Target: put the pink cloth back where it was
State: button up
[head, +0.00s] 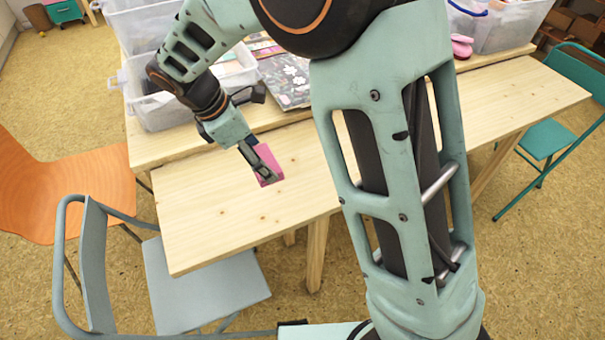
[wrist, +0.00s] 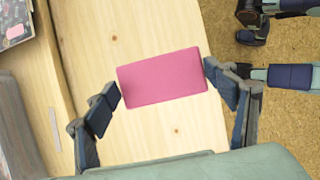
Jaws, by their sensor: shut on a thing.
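The pink cloth (wrist: 163,79) is a flat, folded rectangle in the wrist view. My gripper (wrist: 163,85) has one finger at each short end of the cloth and is shut on it across its length. In the head view the pink cloth (head: 268,160) shows at the end of my gripper (head: 262,168), over the light wooden table (head: 215,228). I cannot tell whether the cloth touches the table top or hangs just above it.
Clear plastic bins (head: 168,110) and a patterned book (head: 287,82) stand on the rear table. The front table top is bare around the cloth. A grey chair (head: 205,285) and an orange chair (head: 75,190) stand at the left, a green chair (head: 545,140) at the right.

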jog(key=w+d+f, duration=0.2)
jog(key=d, duration=0.1)
jog(key=w+d+f+b, duration=0.1)
jog(key=w+d+f, duration=0.1)
jog(key=f, duration=0.1)
jog(key=w+d+f, duration=0.2)
jog(key=d+f, duration=0.1)
jog(key=shift+w+d, duration=0.2)
jog(key=shift+d, duration=0.15)
jog(key=shift+w+d+f, duration=0.1)
jog(key=shift+d+f, duration=0.15)
jog(key=shift+f, duration=0.05)
jog(key=shift+w+d+f+b, duration=0.1)
jog(key=shift+f+b, duration=0.45)
jog(key=shift+f, duration=1.1)
jog(key=shift+f, duration=0.15)
jog(key=o, duration=1.1)
